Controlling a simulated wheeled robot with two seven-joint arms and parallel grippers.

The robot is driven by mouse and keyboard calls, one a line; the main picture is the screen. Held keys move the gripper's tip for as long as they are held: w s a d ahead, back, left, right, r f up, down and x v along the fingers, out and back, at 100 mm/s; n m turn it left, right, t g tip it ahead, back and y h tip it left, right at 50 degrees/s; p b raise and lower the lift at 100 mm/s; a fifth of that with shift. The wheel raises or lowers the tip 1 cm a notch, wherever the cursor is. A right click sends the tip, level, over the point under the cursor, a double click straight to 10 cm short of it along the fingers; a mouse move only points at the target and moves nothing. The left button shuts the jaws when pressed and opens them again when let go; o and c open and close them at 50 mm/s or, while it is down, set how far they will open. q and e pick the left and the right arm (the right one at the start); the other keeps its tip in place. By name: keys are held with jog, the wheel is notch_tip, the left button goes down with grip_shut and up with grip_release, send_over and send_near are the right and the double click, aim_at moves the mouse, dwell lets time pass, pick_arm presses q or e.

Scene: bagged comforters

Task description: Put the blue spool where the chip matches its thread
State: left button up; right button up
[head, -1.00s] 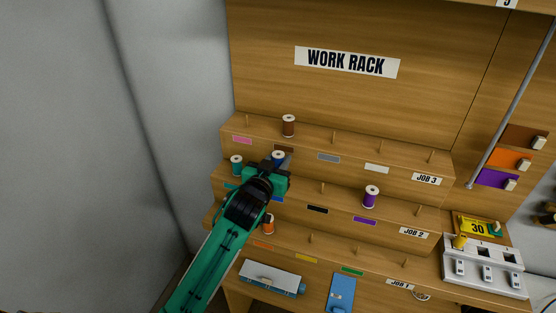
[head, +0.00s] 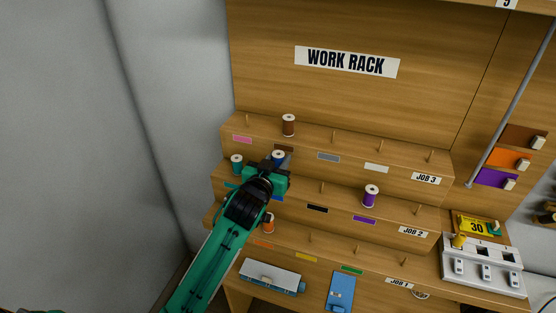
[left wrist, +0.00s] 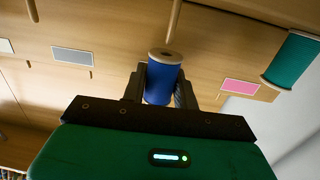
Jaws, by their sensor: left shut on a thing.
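My left gripper (head: 277,168) is shut on the blue spool (head: 278,157) at the Job 2 step of the rack. In the left wrist view the blue spool (left wrist: 162,82) stands between the fingers, with its pale top showing. A blue chip (head: 278,198) shows partly on the Job 2 step's front, just below the gripper. I cannot tell whether the spool is seated on a peg, as the gripper hides its bottom. My right gripper is not in view.
A teal spool (head: 236,162) stands close left of the gripper. A purple spool (head: 371,195) stands farther right on that step. A brown spool (head: 288,125) is on the step above, and an orange spool (head: 268,223) is below. Several bare pegs stand to the right.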

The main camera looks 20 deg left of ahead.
pick_arm(q)
jog(key=shift+f+b, duration=0.35)
jog(key=shift+f, duration=0.2)
dwell(0.4)
jog(key=shift+f+b, duration=0.4)
jog(key=shift+f, duration=0.35)
jog(key=shift+f+b, duration=0.55)
jog(key=shift+f, duration=0.4)
dwell(0.5)
jog(key=o, duration=1.8)
jog(key=shift+c, duration=0.2)
jog(key=shift+s+r, duration=0.1)
jog(key=shift+s+r+p, duration=0.2)
jog(key=shift+s+p, duration=0.2)
jog(key=shift+p, duration=0.05)
jog(key=shift+s+a+r+p, duration=0.1)
jog(key=shift+s+r+p, duration=0.25)
jog(key=shift+s, duration=0.3)
jog(key=shift+s+a+r+p, duration=0.1)
jog(key=shift+s+r+p, duration=0.1)
jog(key=shift+s+p, duration=0.4)
jog(key=shift+s+r+p, duration=0.3)
jog(key=shift+s, duration=0.45)
